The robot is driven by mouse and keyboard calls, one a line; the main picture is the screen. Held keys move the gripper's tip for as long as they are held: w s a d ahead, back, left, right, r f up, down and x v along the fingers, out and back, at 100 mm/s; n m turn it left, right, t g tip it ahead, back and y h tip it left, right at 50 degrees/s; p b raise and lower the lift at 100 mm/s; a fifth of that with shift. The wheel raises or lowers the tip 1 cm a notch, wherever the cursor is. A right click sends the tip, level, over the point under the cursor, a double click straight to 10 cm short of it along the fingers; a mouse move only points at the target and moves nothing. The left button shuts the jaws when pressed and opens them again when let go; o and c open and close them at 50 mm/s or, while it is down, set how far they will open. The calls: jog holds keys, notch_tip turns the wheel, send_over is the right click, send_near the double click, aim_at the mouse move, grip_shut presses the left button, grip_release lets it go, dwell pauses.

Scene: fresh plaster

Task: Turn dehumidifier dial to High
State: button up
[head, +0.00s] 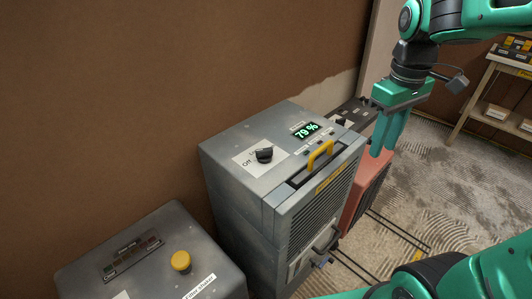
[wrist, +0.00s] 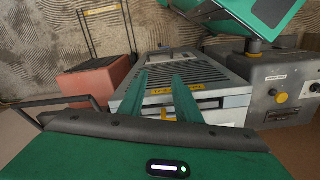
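The dehumidifier (head: 235,185) is a grey metal cabinet in the middle of the head view. Its black dial (head: 264,155) sits on a white label on the top; "Off" is readable, the rest is partly covered by the knob. I cannot tell its exact setting. A green display (head: 307,130) reads 79 %. My gripper (head: 382,146) is to the right of the dehumidifier's top, fingers pointing down, empty and away from the dial. In the wrist view its two fingers are apart, with the dehumidifier (wrist: 215,70) beyond them; the dial is not visible there.
A yellow handle (head: 320,155) rises at the dehumidifier's front top edge. A grey box with a yellow button (head: 181,261) stands at front left. A red unit (head: 372,185) stands behind to the right. A brown wall (head: 150,80) runs behind. A shelf (head: 490,100) is at far right.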

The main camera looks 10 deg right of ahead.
jog(key=w+a+r+n, duration=0.2)
jog(key=w+a+n, duration=0.55)
jog(key=a, duration=0.25)
jog(key=n, duration=0.8)
send_over(264, 149)
notch_tip(264, 149, down, 10)
jog(key=shift+r, duration=0.1)
jog(key=shift+c, duration=0.2)
grip_shut()
